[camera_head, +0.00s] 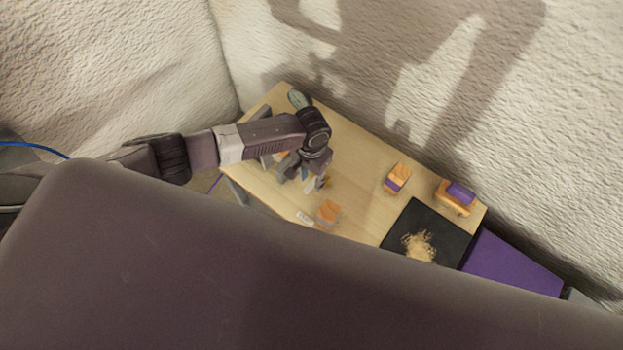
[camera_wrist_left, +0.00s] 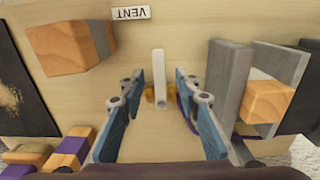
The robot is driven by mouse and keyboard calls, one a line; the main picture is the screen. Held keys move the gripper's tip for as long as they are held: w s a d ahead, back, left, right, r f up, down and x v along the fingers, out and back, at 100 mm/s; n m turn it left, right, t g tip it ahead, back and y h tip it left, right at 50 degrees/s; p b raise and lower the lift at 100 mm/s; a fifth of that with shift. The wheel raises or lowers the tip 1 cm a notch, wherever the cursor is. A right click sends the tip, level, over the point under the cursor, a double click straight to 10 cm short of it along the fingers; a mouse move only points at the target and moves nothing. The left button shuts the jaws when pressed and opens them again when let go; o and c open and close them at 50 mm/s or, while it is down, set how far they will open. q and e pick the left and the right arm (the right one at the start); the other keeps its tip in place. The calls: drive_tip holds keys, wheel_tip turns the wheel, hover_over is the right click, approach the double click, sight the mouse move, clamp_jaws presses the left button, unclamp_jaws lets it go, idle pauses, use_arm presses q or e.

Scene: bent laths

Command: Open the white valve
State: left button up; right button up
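The white valve shows in the left wrist view as a straight white lever (camera_wrist_left: 159,66) on a brass body (camera_wrist_left: 151,93), in the middle of the picture. The lever points toward the top of that view. My left gripper (camera_wrist_left: 160,80) is open, with one blue finger on each side of the lever and a visible gap on both sides. In the head view my left gripper (camera_head: 312,181) hangs low over the wooden table (camera_head: 358,150) and partly hides the valve. My right gripper is not in view.
A wood block with a grey end (camera_wrist_left: 68,47) lies by the VENT label (camera_wrist_left: 131,13). A grey bracket holding wood (camera_wrist_left: 228,82) stands close on the other side. A black mat with shavings (camera_head: 398,232), purple-banded blocks (camera_head: 397,178) and a round gauge (camera_head: 298,98) are farther off.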

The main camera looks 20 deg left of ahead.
use_arm(q)
drive_tip(key=shift+f, duration=0.75)
drive_tip(key=shift+c, duration=0.5)
clamp_jaws()
